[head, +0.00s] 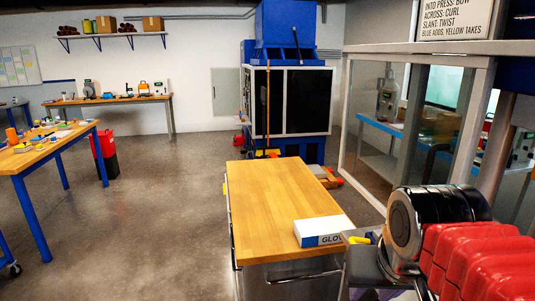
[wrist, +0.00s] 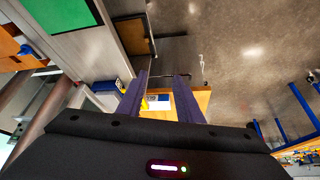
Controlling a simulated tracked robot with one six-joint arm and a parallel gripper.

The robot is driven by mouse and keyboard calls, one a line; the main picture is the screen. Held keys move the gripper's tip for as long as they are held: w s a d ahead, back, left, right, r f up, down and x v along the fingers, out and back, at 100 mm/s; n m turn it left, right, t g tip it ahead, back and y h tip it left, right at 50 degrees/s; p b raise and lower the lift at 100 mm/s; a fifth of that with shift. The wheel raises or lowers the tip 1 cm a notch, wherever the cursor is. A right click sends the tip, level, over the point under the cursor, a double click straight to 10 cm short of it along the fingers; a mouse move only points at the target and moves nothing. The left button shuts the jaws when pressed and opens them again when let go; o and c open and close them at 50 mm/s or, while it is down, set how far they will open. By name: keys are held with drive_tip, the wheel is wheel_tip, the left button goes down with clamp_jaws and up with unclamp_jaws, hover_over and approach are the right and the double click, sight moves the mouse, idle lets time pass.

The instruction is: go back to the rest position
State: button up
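My gripper (wrist: 161,76) shows in the wrist view as two dark purple fingers, set apart with a clear gap. It is open and nothing is held between the fingers. The picture in the wrist view is turned, with the floor at the upper right. Beyond the fingers, some way off, lie the wooden top of a cabinet (wrist: 203,99) and a small white and blue box. I cannot make out my gripper in the head view.
In the head view, a wood-topped cabinet (head: 270,190) bears a glove box (head: 322,229) at its front right corner. A blue-legged workbench (head: 50,153) stands left. A glazed enclosure (head: 380,190) stands right. A blue machine (head: 290,100) is behind. Floor (head: 160,220) is clear between bench and cabinet.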

drive_tip(key=s+a+f+n, duration=0.1)
drive_tip(key=s+a+f, duration=0.1)
drive_tip(key=s+f, duration=0.3)
wheel_tip(320, 180, down, 4)
drive_tip(key=shift+s+a+r+y, duration=0.15)
drive_tip(key=shift+s+r+y, duration=0.05)
drive_tip(key=shift+s+y, duration=0.15)
